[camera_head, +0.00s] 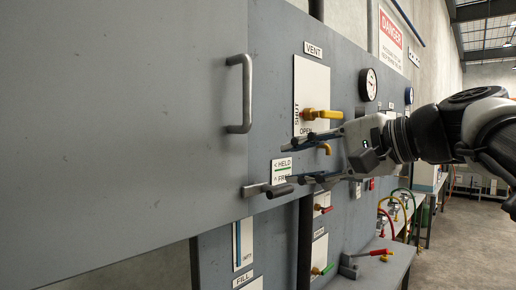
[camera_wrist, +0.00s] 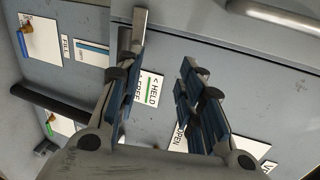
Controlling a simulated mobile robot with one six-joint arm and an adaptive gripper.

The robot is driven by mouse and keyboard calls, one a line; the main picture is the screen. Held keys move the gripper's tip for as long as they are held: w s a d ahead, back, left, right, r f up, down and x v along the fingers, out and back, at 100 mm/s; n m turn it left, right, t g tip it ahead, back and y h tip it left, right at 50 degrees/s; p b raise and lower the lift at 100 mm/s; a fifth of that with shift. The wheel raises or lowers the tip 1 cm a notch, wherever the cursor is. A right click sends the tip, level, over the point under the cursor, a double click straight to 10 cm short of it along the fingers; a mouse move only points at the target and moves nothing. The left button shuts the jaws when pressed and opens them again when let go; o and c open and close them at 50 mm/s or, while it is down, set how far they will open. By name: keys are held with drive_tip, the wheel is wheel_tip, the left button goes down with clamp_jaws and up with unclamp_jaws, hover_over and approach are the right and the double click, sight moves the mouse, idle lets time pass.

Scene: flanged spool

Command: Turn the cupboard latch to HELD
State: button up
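The latch (camera_head: 256,188) is a light metal bar at the lower right edge of the grey cupboard door (camera_head: 130,110). It lies about level, its left end over the door edge. A dark knob (camera_head: 279,190) shows at its right end. The HELD/FREE label (camera_head: 282,169) sits just above; its HELD arrow points left. My gripper (camera_head: 302,163) is open, fingers spread, just right of the latch. In the wrist view the latch bar (camera_wrist: 139,18) shows beyond the tip of my left finger, which partly covers it. I cannot tell whether they touch. Nothing shows between the fingers.
A door handle (camera_head: 240,94) stands out above the latch. A yellow VENT valve lever (camera_head: 322,114) juts out just above my gripper. A gauge (camera_head: 368,84) is farther right. Red and green levers and a bench (camera_head: 370,262) are below.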

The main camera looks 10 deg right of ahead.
drive_tip(key=f+p+v, duration=0.1)
drive_tip(key=p+v, duration=0.2)
drive_tip(key=v, duration=1.1)
drive_tip(key=shift+s, duration=0.3)
idle(0.5)
idle(0.5)
